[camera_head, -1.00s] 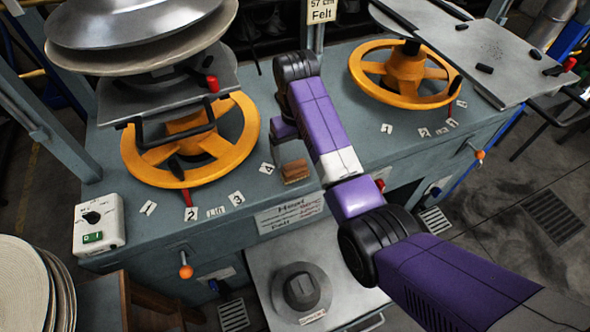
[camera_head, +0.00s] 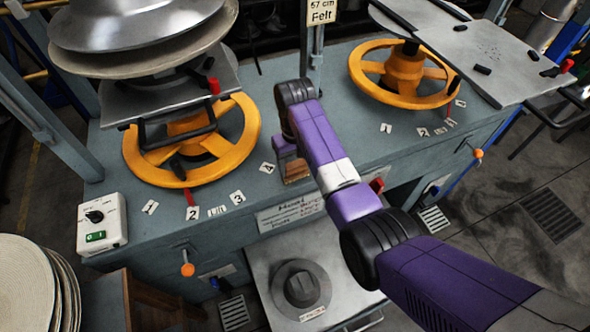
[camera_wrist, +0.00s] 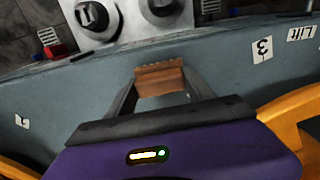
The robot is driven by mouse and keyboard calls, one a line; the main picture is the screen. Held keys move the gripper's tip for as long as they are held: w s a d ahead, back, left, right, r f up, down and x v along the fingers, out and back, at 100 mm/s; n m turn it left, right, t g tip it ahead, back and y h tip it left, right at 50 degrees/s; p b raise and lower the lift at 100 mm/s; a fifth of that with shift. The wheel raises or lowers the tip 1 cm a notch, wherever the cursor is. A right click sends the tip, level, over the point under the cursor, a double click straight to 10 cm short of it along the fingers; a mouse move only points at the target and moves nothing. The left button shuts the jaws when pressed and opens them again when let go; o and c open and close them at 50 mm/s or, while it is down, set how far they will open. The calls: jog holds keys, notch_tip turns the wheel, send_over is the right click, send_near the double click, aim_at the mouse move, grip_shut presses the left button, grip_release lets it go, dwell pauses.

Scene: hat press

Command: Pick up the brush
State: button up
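The brush (camera_wrist: 160,82) is a small brown wooden block on the grey-blue bench top. In the wrist view it sits between the two grey fingertips of my gripper (camera_wrist: 161,85), one finger close along each side. The gap between fingers and brush is too small to tell whether they press on it. In the head view my gripper (camera_head: 289,168) points down over the brush (camera_head: 296,179), hiding most of it.
An orange handwheel (camera_head: 245,145) is left of my gripper, another (camera_head: 362,67) at the upper right. Number labels (camera_head: 238,197) lie on the bench (camera_head: 330,95). A grey hat mould (camera_head: 300,288) sits below the front edge. A control box (camera_head: 101,223) stands left.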

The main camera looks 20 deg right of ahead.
aim_at(295, 164)
jog(key=c, duration=0.4)
notch_tip(295, 164, up, 10)
jog(key=shift+r+b, duration=0.1)
jog(key=shift+b, duration=0.25)
